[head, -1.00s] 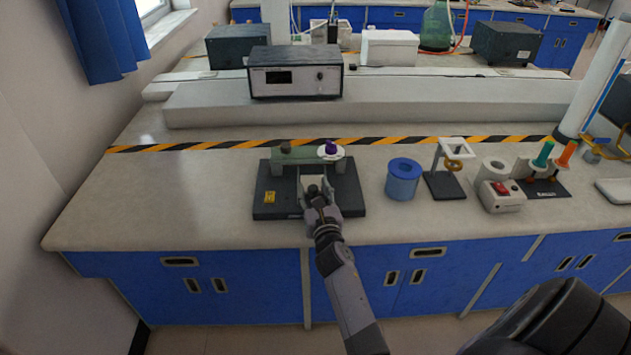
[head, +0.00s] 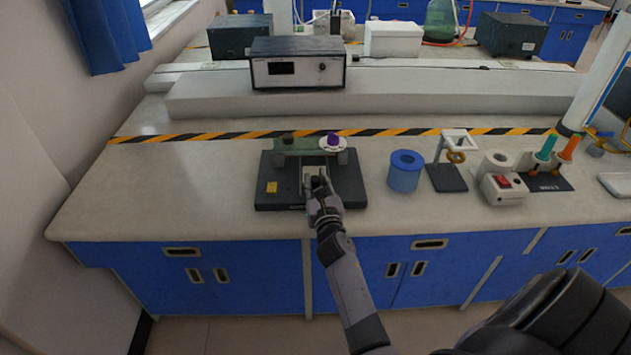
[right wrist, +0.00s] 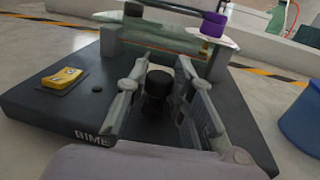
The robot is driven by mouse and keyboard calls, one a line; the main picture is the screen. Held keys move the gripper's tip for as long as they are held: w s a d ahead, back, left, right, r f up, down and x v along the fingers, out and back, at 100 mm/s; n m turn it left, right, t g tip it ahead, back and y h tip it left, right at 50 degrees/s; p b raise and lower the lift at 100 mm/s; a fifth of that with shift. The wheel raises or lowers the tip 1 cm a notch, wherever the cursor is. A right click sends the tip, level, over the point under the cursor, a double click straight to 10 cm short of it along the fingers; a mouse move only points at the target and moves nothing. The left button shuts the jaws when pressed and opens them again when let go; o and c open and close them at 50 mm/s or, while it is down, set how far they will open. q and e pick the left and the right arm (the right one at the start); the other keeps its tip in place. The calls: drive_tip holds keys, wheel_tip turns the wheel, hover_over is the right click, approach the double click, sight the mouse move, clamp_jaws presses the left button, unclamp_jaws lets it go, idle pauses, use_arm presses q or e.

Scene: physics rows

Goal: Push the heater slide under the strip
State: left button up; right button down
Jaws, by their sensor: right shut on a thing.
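A dark base plate (head: 283,201) on the bench carries a greenish glass strip (head: 302,146) across two posts. A purple knob (head: 333,139) stands on a pale disc at the strip's right end. My right gripper (head: 319,175) is over the middle of the base, in front of the strip. In the right wrist view, its fingers (right wrist: 164,75) are on both sides of the black knob (right wrist: 157,88) of the heater slide, and it is shut on it. The slide's body is mostly hidden by the fingers, and I cannot tell how far it reaches under the strip. My left gripper is not in view.
A blue cup (head: 404,173), a small stand (head: 447,178) and a white device with a red switch (head: 503,188) stand to the right. A grey instrument (head: 297,63) is behind. The bench to the left is clear.

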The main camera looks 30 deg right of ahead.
sight(315, 172)
drive_tip(key=shift+w, duration=0.15)
idle(0.3)
drive_tip(key=b+x, duration=0.1)
drive_tip(key=x, duration=0.2)
drive_tip(key=shift+w+d, duration=0.15)
drive_tip(key=shift+d, duration=0.1)
drive_tip(key=c, duration=1.4)
unclamp_jaws()
drive_tip(key=v, duration=1.2)
